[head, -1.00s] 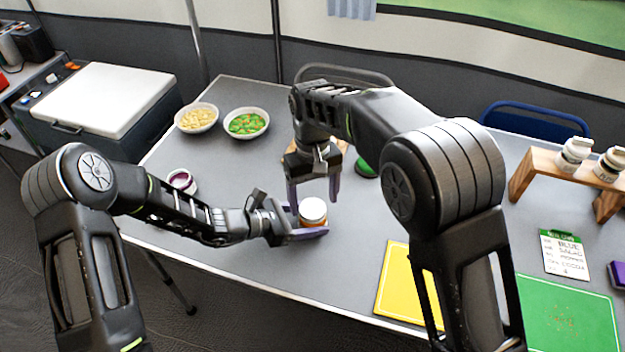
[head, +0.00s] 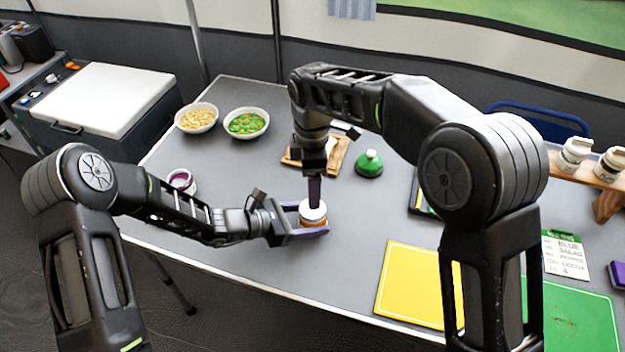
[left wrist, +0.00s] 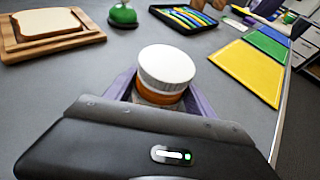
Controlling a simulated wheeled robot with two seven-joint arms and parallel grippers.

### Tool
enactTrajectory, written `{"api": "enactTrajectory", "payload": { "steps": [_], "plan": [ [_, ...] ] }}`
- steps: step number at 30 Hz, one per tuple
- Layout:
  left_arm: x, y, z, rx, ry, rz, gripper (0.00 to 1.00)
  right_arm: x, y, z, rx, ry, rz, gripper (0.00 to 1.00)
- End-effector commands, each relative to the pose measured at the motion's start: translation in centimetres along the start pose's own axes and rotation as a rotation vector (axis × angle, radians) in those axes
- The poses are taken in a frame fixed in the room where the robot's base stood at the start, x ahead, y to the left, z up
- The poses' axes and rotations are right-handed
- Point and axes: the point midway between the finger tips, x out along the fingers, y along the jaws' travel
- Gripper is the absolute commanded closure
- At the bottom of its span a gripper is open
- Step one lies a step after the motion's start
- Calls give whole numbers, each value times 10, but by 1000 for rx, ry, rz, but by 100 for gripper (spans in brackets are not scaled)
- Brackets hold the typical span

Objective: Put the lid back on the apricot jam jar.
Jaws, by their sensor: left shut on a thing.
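The apricot jam jar (head: 314,223) stands near the table's front edge, its amber body also showing in the left wrist view (left wrist: 158,97). A white lid (head: 313,211) is on its top; in the left wrist view the lid (left wrist: 166,65) covers the mouth, and I cannot tell whether it is fully seated. My left gripper (head: 310,228) is shut around the jar's body from the left. My right gripper (head: 315,194) points down over the lid, seen edge-on, so its opening is hidden. It does not show in the left wrist view.
Behind the jar are a bread board (head: 335,160) and a green domed object (head: 369,163). Two food bowls (head: 246,123) stand at the back left, and a small purple-filled jar (head: 181,180) at the left. Yellow (head: 408,283) and green boards lie to the right.

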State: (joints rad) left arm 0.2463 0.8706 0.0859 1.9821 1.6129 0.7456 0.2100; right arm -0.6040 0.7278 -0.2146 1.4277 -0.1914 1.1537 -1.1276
Motion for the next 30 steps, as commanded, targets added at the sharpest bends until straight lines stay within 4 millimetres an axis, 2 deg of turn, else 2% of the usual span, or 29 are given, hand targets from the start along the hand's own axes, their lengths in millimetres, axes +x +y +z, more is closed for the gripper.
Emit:
{"api": "enactTrajectory", "payload": {
  "steps": [5,18,24,30],
  "plan": [
    [0,0,0,-1,1,-1,100,11,-1,0,0,-1,-3,25],
    [0,0,0,-1,1,-1,100,69,-1,0,1,-1,-2,25],
    [0,0,0,-1,1,-1,100,79,0,0,3,0,0,25],
    [0,0,0,-1,1,-1,100,80,0,0,2,0,0,25]
  ]
}}
